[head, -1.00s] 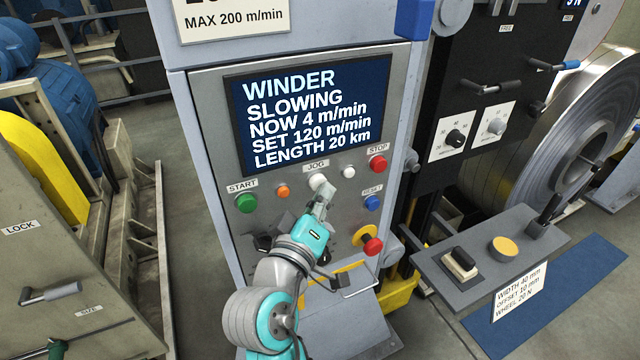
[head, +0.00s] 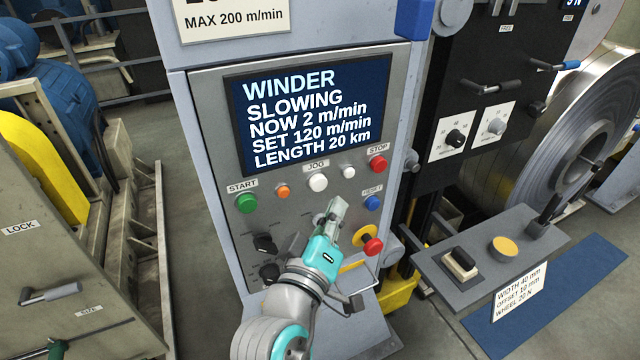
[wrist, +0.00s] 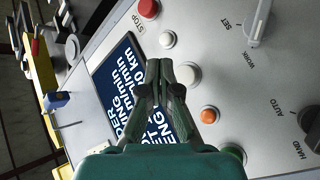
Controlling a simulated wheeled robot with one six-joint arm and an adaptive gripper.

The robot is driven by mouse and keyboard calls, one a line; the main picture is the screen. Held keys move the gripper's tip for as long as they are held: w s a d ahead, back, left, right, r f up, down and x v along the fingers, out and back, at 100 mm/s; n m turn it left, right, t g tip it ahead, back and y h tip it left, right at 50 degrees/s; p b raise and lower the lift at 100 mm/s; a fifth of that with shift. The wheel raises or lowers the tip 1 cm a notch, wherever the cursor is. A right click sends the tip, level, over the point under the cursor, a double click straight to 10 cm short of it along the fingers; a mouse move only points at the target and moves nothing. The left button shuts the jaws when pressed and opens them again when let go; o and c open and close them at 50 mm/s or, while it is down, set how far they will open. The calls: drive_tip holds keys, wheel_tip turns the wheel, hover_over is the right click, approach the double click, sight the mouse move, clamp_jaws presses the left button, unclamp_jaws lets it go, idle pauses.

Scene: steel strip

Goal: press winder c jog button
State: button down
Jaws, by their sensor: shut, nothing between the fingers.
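The jog button (head: 318,182) is a round white button under the JOG label on the grey winder panel (head: 215,130). A smaller white button (head: 348,172) sits to its right. My gripper (head: 340,204) is shut and empty, its tips below and a little right of the jog button in the head view, apart from it in the picture. In the wrist view the jog button (wrist: 187,76) shows just right of my fingertips (wrist: 160,68). The fingers cover part of the screen there, and the gap to the panel is hard to judge.
Close by are the orange button (head: 283,192), green start button (head: 246,203), red stop button (head: 378,164) and blue reset button (head: 372,202). A red mushroom button (head: 372,246) and black knobs (head: 265,243) sit lower. The screen (head: 310,110) reads SLOWING, NOW 2 m/min.

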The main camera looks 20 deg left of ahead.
drive_tip(key=shift+s+d, duration=0.65)
drive_tip(key=shift+d, duration=0.1)
idle(0.3)
drive_tip(key=s+d+f+g+y, duration=0.15)
drive_tip(key=s+d+f, duration=0.25)
drive_tip(key=d+f, duration=0.65)
drive_tip(key=s+d+f+g+y, duration=0.15)
drive_tip(key=s+d+f, duration=0.25)
drive_tip(key=d+f, duration=0.65)
drive_tip(key=s+d+f+m+h, duration=0.1)
drive_tip(key=s+d+f+m, duration=0.15)
drive_tip(key=s, duration=0.45)
drive_tip(key=s+d+f+m, duration=0.2)
drive_tip(key=s+d+f, duration=0.2)
drive_tip(key=s, duration=0.3)
drive_tip(key=s+d+r+m+h, duration=0.1)
drive_tip(key=s+d+m, duration=0.1)
drive_tip(key=s, duration=0.4)
drive_tip(key=s+d+r+m+g+h, duration=0.1)
drive_tip(key=s+d+m+h, duration=0.1)
drive_tip(key=s+m, duration=0.2)
drive_tip(key=shift+s+d+r, duration=0.35)
drive_tip(key=shift+s+r, duration=0.05)
drive_tip(key=shift+s, duration=0.75)
